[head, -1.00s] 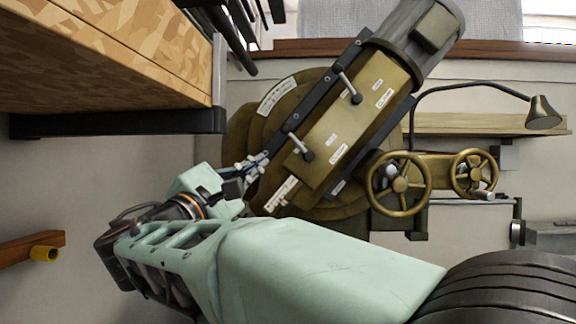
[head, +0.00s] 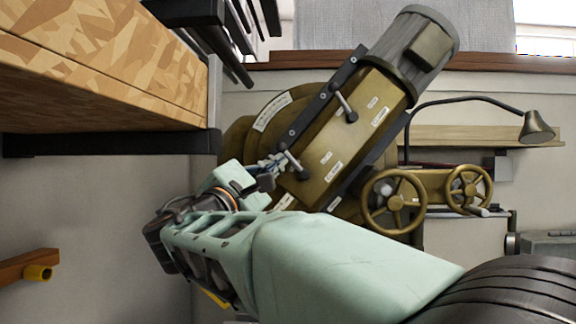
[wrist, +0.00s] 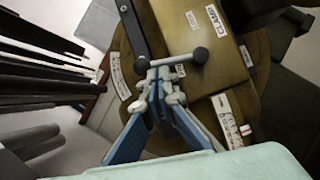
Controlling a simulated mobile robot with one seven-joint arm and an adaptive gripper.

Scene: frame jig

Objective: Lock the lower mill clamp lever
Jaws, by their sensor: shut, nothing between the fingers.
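The lower clamp lever (head: 296,163) is a short grey bar with a dark ball knob on the lower part of the brass-coloured mill head (head: 330,150). In the wrist view the lever (wrist: 175,61) runs across, with a dark hub at its left and the ball knob at its right. My gripper (wrist: 161,75) is shut and empty, its fingertips right at the lever's hub side, just below the bar. Whether they touch it I cannot tell. In the head view my gripper (head: 276,163) is beside the lever's left side. The upper clamp lever (head: 345,105) sits higher on the head.
A wooden bench (head: 110,70) with a dark frame overhangs at upper left. Brass handwheels (head: 393,201) and a lamp (head: 537,127) are to the right. Dark bars (wrist: 45,85) fill the left of the wrist view.

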